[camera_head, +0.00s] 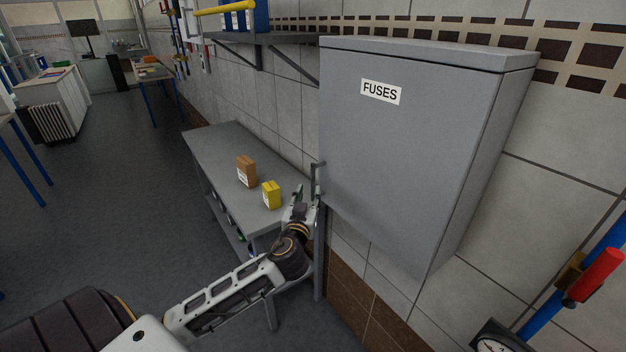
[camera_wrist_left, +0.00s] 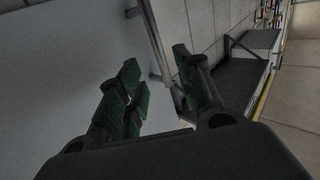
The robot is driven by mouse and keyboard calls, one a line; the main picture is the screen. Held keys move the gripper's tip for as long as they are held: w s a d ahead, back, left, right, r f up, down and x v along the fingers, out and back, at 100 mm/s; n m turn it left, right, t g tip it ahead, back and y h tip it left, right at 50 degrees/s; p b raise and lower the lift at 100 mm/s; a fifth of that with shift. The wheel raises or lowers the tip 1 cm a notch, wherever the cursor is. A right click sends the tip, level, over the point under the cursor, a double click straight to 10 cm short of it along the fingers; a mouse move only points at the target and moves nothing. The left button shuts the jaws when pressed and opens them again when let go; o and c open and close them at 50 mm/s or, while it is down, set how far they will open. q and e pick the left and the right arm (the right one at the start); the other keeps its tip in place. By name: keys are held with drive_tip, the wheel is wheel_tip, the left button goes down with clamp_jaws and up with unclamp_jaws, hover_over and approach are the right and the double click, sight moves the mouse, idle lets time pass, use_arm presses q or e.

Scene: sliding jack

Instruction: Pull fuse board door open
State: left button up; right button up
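The grey fuse board (camera_head: 410,150) with a "FUSES" label is on the tiled wall in the head view. Its door looks shut. The door handle (camera_head: 314,172) is a short grey upright bar at the door's left edge. My left gripper (camera_head: 307,196) is at the handle's lower end. In the left wrist view, the green-padded fingers of my left gripper (camera_wrist_left: 158,82) are spread apart, with the door edge and a grey bar beyond the gap. I cannot tell whether they touch the handle. The pale door face (camera_wrist_left: 70,70) fills the left of that view. My right gripper is not in view.
A grey bench (camera_head: 215,150) left of the fuse board carries a brown box (camera_head: 246,172) and a yellow box (camera_head: 271,195). A shelf (camera_head: 265,38) is above it. A blue pipe with a red lever (camera_head: 596,275) and a gauge (camera_head: 495,342) are at lower right.

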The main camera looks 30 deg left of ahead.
sight(313, 182)
use_arm(q)
drive_tip(key=shift+p+x, duration=1)
drive_tip(key=shift+x, duration=3.5)
clamp_jaws()
